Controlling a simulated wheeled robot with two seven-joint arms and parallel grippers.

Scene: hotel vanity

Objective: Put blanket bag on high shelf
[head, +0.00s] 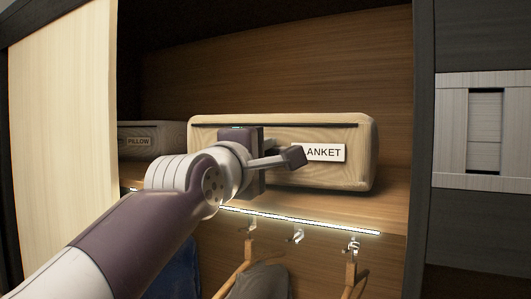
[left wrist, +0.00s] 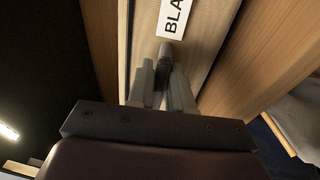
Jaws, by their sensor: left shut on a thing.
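The blanket bag (head: 356,150) is a tan, rounded box-shaped bag with a dark seam and a white label, partly covered, reading "ANKET". It is in the high shelf compartment, level or nearly so. I cannot tell whether its underside touches the shelf board (head: 385,205). My left gripper (head: 293,157) is in front of the bag, shut at its front face beside the label. In the left wrist view, the closed fingers (left wrist: 163,65) meet a small dark part at the bag's face (left wrist: 200,40), just below the label. My right gripper is not in view.
A grey-brown pillow bag (head: 150,140) stands on the shelf to the left. A lit strip (head: 320,223) runs under the shelf, with hooks and hangers (head: 352,270) holding clothes below. A pale door panel (head: 60,140) is at left, a dark upright (head: 424,130) at right. Space above the bag is clear.

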